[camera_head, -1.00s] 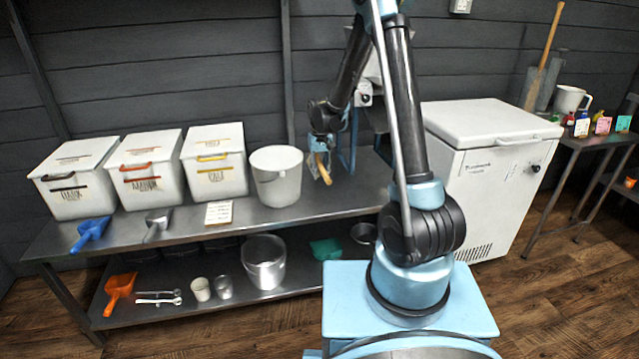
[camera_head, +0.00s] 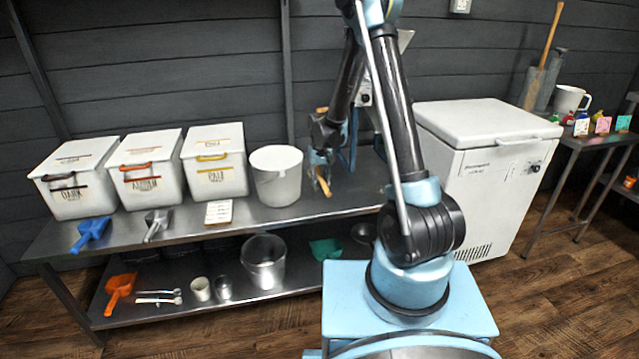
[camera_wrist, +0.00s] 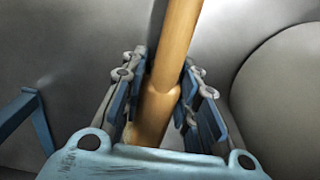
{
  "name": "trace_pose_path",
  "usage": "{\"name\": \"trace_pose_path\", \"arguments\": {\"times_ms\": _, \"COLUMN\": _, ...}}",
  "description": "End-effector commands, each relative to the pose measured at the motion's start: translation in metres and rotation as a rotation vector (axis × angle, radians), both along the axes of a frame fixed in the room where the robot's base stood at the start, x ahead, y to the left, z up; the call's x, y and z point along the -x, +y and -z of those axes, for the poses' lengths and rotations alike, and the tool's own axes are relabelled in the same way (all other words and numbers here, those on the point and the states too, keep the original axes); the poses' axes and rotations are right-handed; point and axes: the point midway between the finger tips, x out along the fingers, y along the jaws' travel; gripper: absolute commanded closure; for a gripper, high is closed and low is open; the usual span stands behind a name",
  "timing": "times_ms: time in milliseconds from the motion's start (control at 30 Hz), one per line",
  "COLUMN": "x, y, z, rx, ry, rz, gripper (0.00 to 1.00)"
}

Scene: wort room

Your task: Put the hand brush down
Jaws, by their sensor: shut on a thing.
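The hand brush (camera_wrist: 172,50) shows in the wrist view as a tan wooden handle running between the two fingers. My gripper (camera_wrist: 160,95) is shut on this handle. In the head view my gripper (camera_head: 320,168) is above the steel table, just right of the white bucket, and a tan part of the brush (camera_head: 324,187) shows below it. Another short tan piece shows above the wrist. The bristles are not visible, and I cannot tell whether the brush touches the tabletop.
The steel table (camera_head: 255,219) carries three lidded white bins (camera_head: 148,182), a white bucket (camera_head: 277,180), a blue scoop (camera_head: 90,233), a metal scoop (camera_head: 157,224) and a label card (camera_head: 219,212). A white chest (camera_head: 490,170) stands at right. Bare tabletop lies right of the bucket.

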Motion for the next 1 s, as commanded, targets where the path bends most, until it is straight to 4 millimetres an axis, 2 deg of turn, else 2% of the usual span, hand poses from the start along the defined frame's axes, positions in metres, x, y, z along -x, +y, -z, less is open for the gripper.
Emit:
{"name": "trace_pose_path", "arguments": {"times_ms": 133, "x": 0.0, "y": 0.0, "z": 0.005, "rx": 0.0, "ry": 0.001, "rz": 0.0, "gripper": 1.0}}
{"name": "trace_pose_path", "arguments": {"times_ms": 167, "x": 0.0, "y": 0.0, "z": 0.005, "rx": 0.0, "ry": 0.001, "rz": 0.0, "gripper": 0.65}}
{"name": "trace_pose_path", "arguments": {"times_ms": 200, "x": 0.0, "y": 0.0, "z": 0.005, "rx": 0.001, "ry": 0.002, "rz": 0.001, "gripper": 0.56}}
{"name": "trace_pose_path", "arguments": {"times_ms": 233, "x": 0.0, "y": -0.001, "z": 0.005, "rx": 0.0, "ry": 0.002, "rz": 0.001, "gripper": 0.52}}
{"name": "trace_pose_path", "arguments": {"times_ms": 733, "x": 0.0, "y": -0.001, "z": 0.002, "rx": 0.0, "ry": 0.001, "rz": 0.002, "gripper": 0.52}}
{"name": "trace_pose_path", "arguments": {"times_ms": 867, "x": 0.0, "y": -0.001, "z": -0.008, "rx": 0.0, "ry": 0.0, "rz": 0.002, "gripper": 0.52}}
{"name": "trace_pose_path", "arguments": {"times_ms": 1000, "x": 0.0, "y": -0.001, "z": -0.027, "rx": 0.0, "ry": 0.0, "rz": 0.001, "gripper": 0.52}}
